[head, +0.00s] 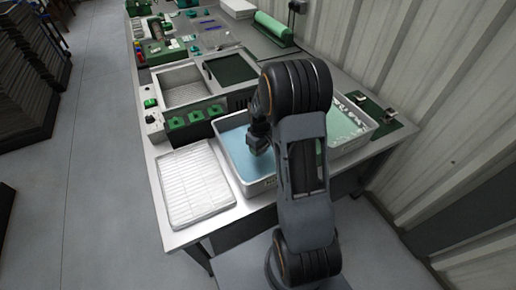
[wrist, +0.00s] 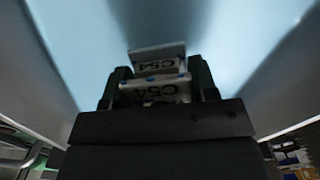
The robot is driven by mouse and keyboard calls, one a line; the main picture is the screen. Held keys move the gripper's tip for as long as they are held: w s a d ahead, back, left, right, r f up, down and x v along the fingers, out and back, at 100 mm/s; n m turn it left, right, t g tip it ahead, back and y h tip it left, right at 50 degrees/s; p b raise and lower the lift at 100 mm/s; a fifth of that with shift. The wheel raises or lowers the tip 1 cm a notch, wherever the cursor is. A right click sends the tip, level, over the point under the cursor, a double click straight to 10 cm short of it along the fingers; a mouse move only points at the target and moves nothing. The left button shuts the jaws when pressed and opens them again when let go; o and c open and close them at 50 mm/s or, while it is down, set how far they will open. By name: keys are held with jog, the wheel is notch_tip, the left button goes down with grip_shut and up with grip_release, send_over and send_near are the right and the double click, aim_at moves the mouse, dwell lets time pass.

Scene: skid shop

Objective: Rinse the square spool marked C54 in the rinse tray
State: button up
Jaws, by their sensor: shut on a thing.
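The square spool marked C54 (wrist: 155,88) is pale with blue specks at its corners and sits between the green-edged fingers of my gripper (wrist: 160,78) in the wrist view. My gripper is shut on it. The C54 mark shows twice, on an upper and a lower pale face. In the head view my gripper (head: 258,141) points down into a tray of blue liquid (head: 226,161), and the spool is hidden there. Pale tray walls rise on both sides in the wrist view. Whether the spool touches the liquid I cannot tell.
A white ribbed drain board (head: 194,184) lies left of the blue tray. A second tray with pale green, speckled liquid (head: 362,112) is to the right, partly behind my arm. A corrugated wall (head: 420,90) bounds the right.

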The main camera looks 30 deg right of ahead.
jog(key=shift+r+p, duration=3)
jog(key=shift+r, duration=1.55)
notch_tip(320, 180, up, 4)
jog(key=p, duration=0.3)
jog(key=shift+a+f, duration=0.1)
